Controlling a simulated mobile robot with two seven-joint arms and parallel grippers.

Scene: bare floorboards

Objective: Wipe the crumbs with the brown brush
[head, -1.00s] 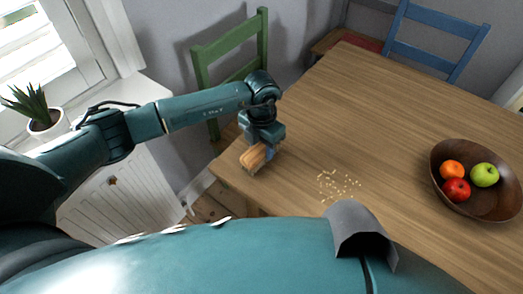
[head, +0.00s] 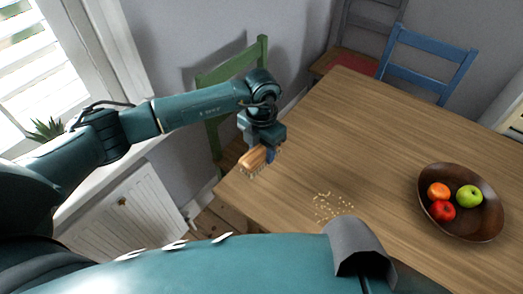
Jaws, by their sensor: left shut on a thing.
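The brown brush (head: 254,158) is in my left gripper (head: 265,150), which is shut on it. The gripper holds it with its bristles facing down, over the near-left part of the wooden table (head: 340,130). I cannot tell whether the bristles touch the table top. The pale crumbs (head: 327,207) lie scattered on the table to the right of the brush and nearer to me, apart from it. My right gripper is out of view.
A dark bowl (head: 490,222) with an orange, a red apple and a green apple stands right of the crumbs. A green chair (head: 232,75) and a blue chair (head: 428,62) stand at the table's edges. The table's middle is clear.

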